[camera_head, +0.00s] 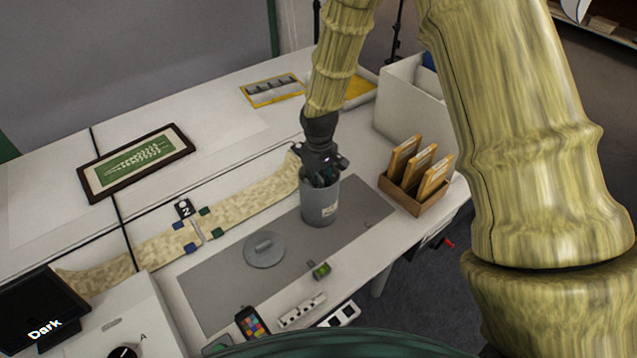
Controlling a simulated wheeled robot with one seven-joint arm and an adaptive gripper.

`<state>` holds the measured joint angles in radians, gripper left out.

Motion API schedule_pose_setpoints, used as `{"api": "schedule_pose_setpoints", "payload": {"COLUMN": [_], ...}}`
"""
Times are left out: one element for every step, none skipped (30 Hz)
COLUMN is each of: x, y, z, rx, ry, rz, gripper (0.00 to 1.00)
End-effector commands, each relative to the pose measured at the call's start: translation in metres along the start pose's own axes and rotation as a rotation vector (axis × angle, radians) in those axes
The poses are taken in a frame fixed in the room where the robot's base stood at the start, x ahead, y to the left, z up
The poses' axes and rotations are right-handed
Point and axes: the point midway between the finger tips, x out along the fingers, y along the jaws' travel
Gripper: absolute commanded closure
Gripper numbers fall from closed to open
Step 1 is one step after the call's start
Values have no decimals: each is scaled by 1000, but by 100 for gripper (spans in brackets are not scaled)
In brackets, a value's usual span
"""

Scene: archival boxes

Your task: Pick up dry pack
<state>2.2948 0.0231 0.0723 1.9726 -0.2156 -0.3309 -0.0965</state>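My gripper (322,172) points down at the mouth of a grey canister (320,208) that stands upright on the grey mat. The fingers are dark and small, partly at or inside the rim, so I cannot tell whether they are open or shut or hold anything. A label shows on the canister's front, too small to read. The canister's inside is hidden, and I cannot make out a dry pack for certain. A round grey lid (264,249) with a handle lies on the mat to the left. A small green item (321,271) lies on the mat in front.
A wooden rack (416,207) with several upright tan folders stands close right of the canister, before a white box (411,98). A patterned strip (248,202) reaches near the canister's left. A phone-like colour card (250,322) lies at the front. The mat between has free room.

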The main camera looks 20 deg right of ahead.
Motion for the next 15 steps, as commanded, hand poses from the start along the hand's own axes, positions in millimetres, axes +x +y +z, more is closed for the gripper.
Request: {"api": "schedule_pose_setpoints", "payload": {"x": [0, 0, 0, 0, 0, 0, 0, 0, 0, 0, 0, 0, 0, 0, 0], "y": [0, 0, 0, 0, 0, 0, 0, 0, 0, 0, 0, 0, 0, 0, 0], "z": [0, 0, 0, 0, 0, 0, 0, 0, 0, 0, 0, 0, 0, 0, 0], "rx": [0, 0, 0, 0, 0, 0, 0, 0, 0, 0, 0, 0, 0, 0, 0], "ry": [0, 0, 0, 0, 0, 0, 0, 0, 0, 0, 0, 0, 0, 0, 0], "rz": [0, 0, 0, 0, 0, 0, 0, 0, 0, 0, 0, 0, 0, 0, 0], "gripper": [84, 84, 84, 86, 91, 98, 100, 100, 100, 100, 100, 100, 100, 100, 100]}}
